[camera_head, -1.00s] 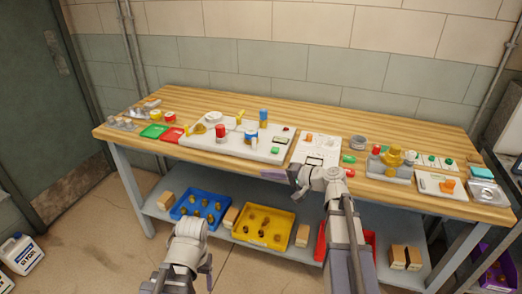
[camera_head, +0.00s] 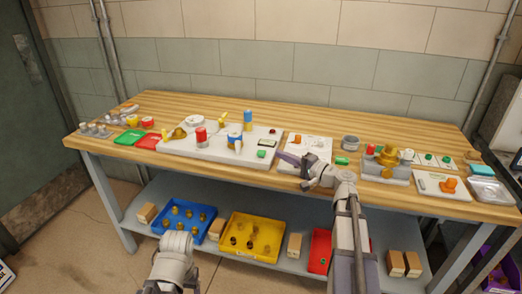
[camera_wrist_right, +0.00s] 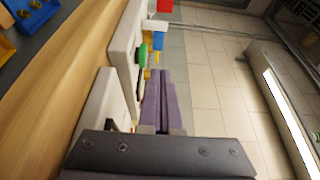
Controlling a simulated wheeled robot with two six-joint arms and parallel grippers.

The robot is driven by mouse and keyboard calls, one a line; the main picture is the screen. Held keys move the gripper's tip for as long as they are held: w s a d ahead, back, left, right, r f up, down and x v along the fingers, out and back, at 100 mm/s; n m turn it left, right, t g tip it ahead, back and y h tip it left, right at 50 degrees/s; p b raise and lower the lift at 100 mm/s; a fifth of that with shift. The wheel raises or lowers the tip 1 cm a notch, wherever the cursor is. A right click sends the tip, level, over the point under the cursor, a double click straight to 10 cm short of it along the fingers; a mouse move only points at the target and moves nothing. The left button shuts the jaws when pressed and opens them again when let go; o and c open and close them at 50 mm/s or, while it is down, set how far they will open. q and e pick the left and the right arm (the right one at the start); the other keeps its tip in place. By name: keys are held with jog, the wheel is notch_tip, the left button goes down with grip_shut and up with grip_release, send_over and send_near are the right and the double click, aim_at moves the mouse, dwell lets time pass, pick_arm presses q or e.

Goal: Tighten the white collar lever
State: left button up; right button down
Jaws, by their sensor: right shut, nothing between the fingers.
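A white board (camera_head: 215,152) lies on the bench in the head view. On it stand a white round collar (camera_head: 195,121), a brass part (camera_head: 178,133), a red cylinder (camera_head: 201,135), a yellow handle (camera_head: 222,117), a blue cylinder (camera_head: 248,117) and a blue-and-white fitting (camera_head: 236,136). I cannot tell for sure which part is the white collar lever. My right gripper (camera_head: 286,158) is shut and empty, pointing left near the board's right front corner, apart from the fittings. Its purple fingers (camera_wrist_right: 161,105) also show in the right wrist view. My left gripper is out of view; part of its arm shows.
A white sheet-like panel (camera_head: 310,143) lies right of the board. Farther right is a grey block with brass and red fittings (camera_head: 386,170). Green (camera_head: 130,137) and red (camera_head: 148,141) plates lie left. Blue (camera_head: 170,237) and yellow (camera_head: 235,257) trays stand on the lower shelf.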

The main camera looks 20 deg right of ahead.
aim_at(260, 151)
jog(key=x, duration=0.9)
jog(key=shift+w+a, duration=0.15)
jog(key=shift+w, duration=0.25)
jog(key=a, duration=0.3)
jog(key=shift+w, duration=0.15)
jog(key=shift+w+a, duration=0.1)
jog(key=shift+a, duration=0.3)
jog(key=shift+a, duration=0.15)
